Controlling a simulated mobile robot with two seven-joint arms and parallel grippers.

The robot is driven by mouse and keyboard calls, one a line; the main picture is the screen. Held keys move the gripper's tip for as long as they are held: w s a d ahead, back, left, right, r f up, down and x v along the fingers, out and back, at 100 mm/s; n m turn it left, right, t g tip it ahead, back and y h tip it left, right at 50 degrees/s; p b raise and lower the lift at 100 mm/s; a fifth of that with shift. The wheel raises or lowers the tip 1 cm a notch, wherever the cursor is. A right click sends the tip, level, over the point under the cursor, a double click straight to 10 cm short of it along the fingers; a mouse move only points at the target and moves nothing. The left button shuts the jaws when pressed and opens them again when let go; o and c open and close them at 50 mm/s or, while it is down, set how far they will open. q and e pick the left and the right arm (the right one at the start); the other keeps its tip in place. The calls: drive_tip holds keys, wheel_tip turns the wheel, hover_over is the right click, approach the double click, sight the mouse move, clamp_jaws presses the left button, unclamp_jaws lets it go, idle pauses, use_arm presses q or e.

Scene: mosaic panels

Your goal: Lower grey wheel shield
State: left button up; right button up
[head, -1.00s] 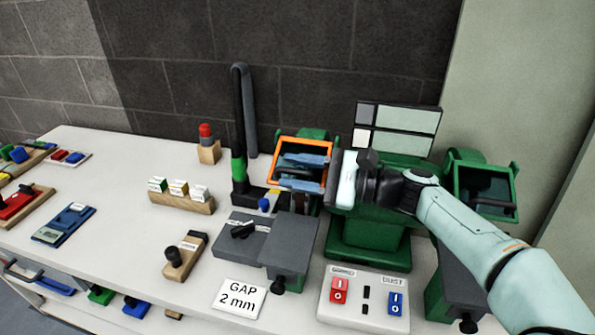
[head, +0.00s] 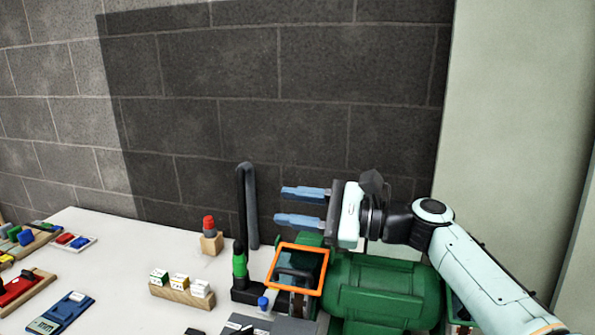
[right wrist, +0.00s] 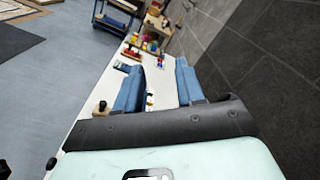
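The eye shield with an orange frame and a dark clear pane (head: 298,268) is on the left side of the green bench grinder (head: 382,290). A grey wheel (head: 297,303) shows partly below it. My right gripper (head: 283,206) comes in from the right, above and apart from the shield. Its two blue fingers point left, spread apart with nothing between them. The right wrist view shows the same open fingers (right wrist: 160,72), with no shield in sight. The other shield is mostly hidden by my right arm. My left gripper is not in view.
A black and green upright post with a grey hose (head: 246,205) stands just left of the shield. A red-topped part on a wooden block (head: 210,238) and a wooden holder with small boxes (head: 182,290) stand further left. A dark block wall rises behind the bench.

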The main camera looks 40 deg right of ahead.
wheel_tip(320, 180, up, 4)
drive_tip(key=shift+p, duration=0.55)
